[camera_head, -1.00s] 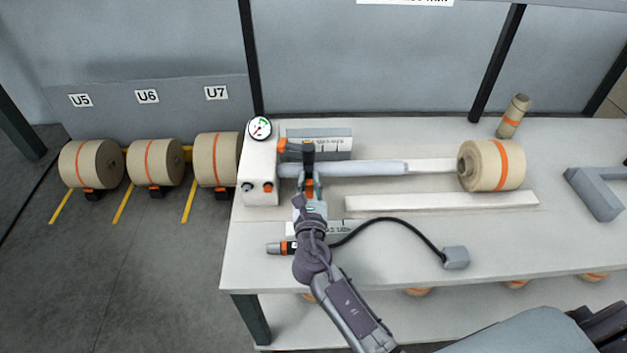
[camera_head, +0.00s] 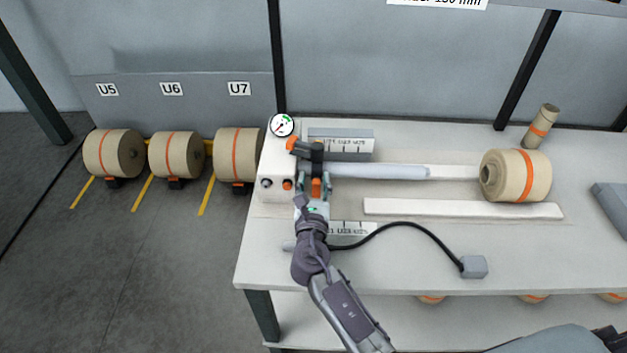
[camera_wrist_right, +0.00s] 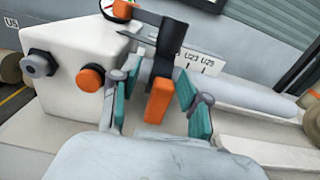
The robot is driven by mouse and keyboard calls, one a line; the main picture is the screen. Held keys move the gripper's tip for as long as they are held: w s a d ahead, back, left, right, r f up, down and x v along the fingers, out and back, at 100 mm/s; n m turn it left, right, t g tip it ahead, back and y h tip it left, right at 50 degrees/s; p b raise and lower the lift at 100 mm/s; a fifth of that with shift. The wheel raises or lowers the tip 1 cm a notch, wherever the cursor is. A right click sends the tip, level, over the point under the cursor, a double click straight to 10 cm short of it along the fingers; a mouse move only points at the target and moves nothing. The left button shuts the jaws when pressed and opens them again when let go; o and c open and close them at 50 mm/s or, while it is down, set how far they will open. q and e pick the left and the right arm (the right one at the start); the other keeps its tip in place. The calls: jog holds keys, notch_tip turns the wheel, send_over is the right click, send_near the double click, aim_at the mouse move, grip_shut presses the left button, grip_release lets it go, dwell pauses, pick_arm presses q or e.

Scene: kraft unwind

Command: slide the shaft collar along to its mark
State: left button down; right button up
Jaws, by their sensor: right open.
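The shaft collar (camera_head: 318,153) is a black ring with orange parts around the pale shaft (camera_head: 380,171), near the shaft's left end. In the right wrist view its orange block (camera_wrist_right: 158,101) hangs between the teal fingertips. My right gripper (camera_head: 317,188) is open around this block, with visible gaps on both sides. A scale plate (camera_head: 352,141) with printed marks stands behind the shaft, and the collar's upper part is beside its left end. Which mark is the collar's own cannot be read. My left gripper is out of view.
A white housing (camera_head: 274,192) with knobs and a gauge (camera_head: 282,125) stands close left of the collar. A kraft roll (camera_head: 520,175) is on the right. A white bar (camera_head: 460,209), a second label strip (camera_head: 355,228) and a black cable (camera_head: 425,232) lie in front.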

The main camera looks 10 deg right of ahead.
jog(key=v, duration=1.1)
jog(key=shift+s+a, duration=0.2)
jog(key=shift+s, duration=0.15)
